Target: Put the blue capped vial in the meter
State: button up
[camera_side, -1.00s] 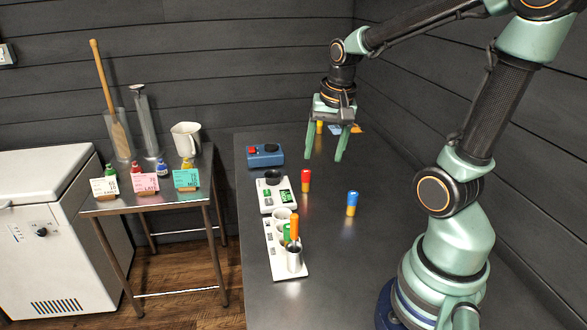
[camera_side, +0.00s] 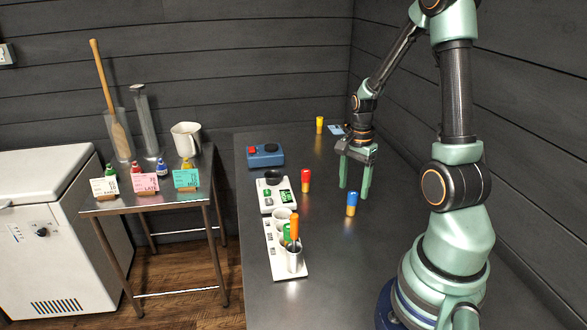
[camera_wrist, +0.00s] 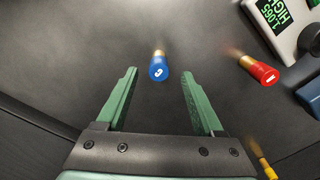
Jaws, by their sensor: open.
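The blue capped vial (camera_side: 351,203) stands upright on the dark bench, with an amber lower part. It also shows in the wrist view (camera_wrist: 159,68), beyond and between my fingertips, with a white mark on its cap. The meter (camera_side: 277,193) is a white device with a dark round socket and a green display; its display edge shows at the wrist view's top right (camera_wrist: 285,22). My gripper (camera_side: 355,193) is open and empty, fingers pointing down, just behind the blue capped vial in the side view. I cannot tell whether the fingertips touch the bench.
A red capped vial (camera_side: 306,180) stands between the meter and my gripper. A yellow capped vial (camera_side: 319,125) stands farther back. A white rack (camera_side: 273,252) with cups and orange and green items is in front of the meter. A blue box (camera_side: 265,155) sits behind it.

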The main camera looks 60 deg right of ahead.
aim_at(353, 193)
jog(key=shift+s+a+f, duration=0.1)
jog(key=shift+f, duration=2.55)
grip_shut()
